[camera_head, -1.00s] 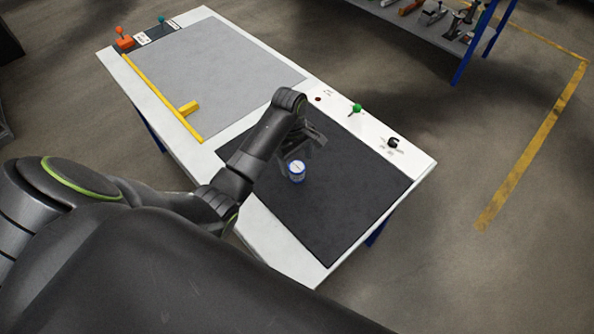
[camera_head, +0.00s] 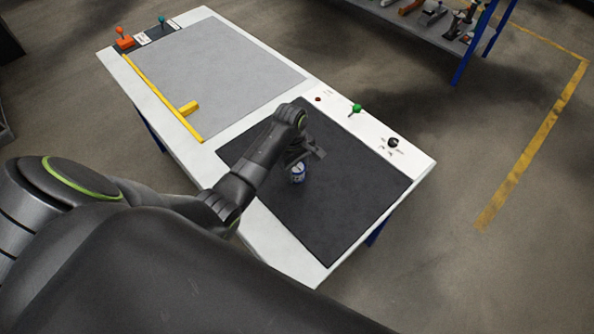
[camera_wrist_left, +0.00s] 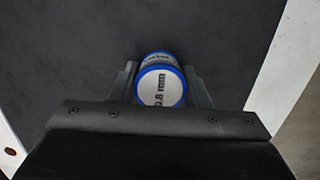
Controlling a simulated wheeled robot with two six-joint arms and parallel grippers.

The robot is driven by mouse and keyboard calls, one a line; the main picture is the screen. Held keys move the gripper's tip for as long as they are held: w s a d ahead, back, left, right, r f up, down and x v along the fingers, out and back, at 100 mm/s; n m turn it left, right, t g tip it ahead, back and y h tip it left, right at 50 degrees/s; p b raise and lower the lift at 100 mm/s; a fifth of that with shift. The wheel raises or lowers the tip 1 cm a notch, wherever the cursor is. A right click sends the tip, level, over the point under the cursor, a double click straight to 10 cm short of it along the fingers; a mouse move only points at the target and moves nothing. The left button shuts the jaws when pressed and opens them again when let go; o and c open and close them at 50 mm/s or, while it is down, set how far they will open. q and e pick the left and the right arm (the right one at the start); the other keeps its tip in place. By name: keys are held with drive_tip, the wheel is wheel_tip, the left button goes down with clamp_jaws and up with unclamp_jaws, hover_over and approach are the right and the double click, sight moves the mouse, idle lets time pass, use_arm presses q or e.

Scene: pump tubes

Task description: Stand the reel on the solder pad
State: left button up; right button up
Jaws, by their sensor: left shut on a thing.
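The reel (camera_head: 298,174) is small, white and blue, and stands on the black pad (camera_head: 340,200) on the near part of the table. My left gripper (camera_head: 302,162) is at the reel, reaching it from the far left. In the left wrist view the reel (camera_wrist_left: 160,82) sits between the two fingers (camera_wrist_left: 160,88), which are shut on its sides. Its white labelled end with a blue rim faces the wrist camera. No label on the table naming a solder pad can be read. My right gripper is not in view.
A green knob (camera_head: 356,108) and a black knob (camera_head: 393,142) stand on the white strip along the right edge. Most of the black pad is clear.

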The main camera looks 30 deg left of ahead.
sight(298, 167)
use_arm(q)
drive_tip(key=shift+c, duration=1)
wheel_tip(298, 167, up, 10)
drive_tip(key=shift+w, duration=0.1)
